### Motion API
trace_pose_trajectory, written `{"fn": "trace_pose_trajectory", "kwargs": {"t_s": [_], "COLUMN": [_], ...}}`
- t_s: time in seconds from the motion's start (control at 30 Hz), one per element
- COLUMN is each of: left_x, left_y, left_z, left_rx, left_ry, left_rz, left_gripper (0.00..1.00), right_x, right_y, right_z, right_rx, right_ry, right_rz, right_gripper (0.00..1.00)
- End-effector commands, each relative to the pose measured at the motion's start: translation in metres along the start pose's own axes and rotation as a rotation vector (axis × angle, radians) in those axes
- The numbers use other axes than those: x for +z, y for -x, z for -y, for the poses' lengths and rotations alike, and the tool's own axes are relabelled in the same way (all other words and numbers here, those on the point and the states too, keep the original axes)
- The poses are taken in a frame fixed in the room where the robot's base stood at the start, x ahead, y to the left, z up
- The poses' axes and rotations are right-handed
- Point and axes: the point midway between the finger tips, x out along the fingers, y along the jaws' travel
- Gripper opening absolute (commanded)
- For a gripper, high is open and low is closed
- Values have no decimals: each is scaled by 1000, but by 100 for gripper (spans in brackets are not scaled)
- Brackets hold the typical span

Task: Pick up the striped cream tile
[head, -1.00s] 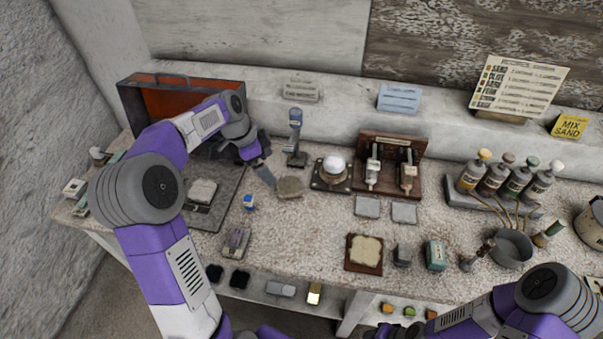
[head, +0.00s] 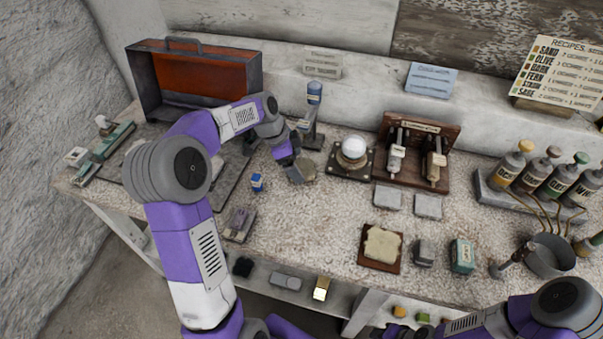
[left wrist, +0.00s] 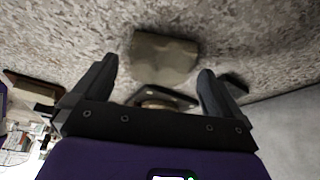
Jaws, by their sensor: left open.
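A beige, flat tile-like piece (head: 309,167) lies on the speckled tabletop, partly hidden by my left gripper (head: 297,173). In the left wrist view the piece (left wrist: 163,58) has an uneven edge and lies just beyond and between the fingertips; stripes cannot be made out. My left gripper (left wrist: 157,70) is open, with nothing between its fingers. A second cream piece (head: 382,244) lies on a brown square board (head: 366,262) at the front; no stripes show on it.
A blue-topped stand (head: 313,105) rises right behind the left gripper. A white sphere on a dark base (head: 353,150) stands to its right. A small blue-and-white bottle (head: 257,182) stands to the left. The counter in front of the gripper is fairly clear.

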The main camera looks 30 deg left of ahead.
Motion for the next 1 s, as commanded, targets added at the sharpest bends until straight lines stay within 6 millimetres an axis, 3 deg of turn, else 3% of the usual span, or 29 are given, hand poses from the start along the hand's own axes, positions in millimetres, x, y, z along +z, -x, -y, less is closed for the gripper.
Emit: {"fn": "trace_pose_trajectory", "kwargs": {"t_s": [0.1,0.33,0.8,1.0], "left_x": [1,0,0,0], "left_y": [-18,-19,-18,-18], "left_z": [0,0,0,0], "left_rx": [2,0,-1,-2], "left_ry": [0,0,0,0], "left_rz": [1,1,0,0], "left_gripper": [100,100,30,29], "right_x": [0,0,0,0], "right_y": [-8,-6,-6,-6], "right_z": [-3,-2,-2,-2], "right_rx": [0,0,0,0], "right_ry": [0,0,0,0], "right_rz": [0,0,0,0], "right_gripper": [43,43,43,43]}}
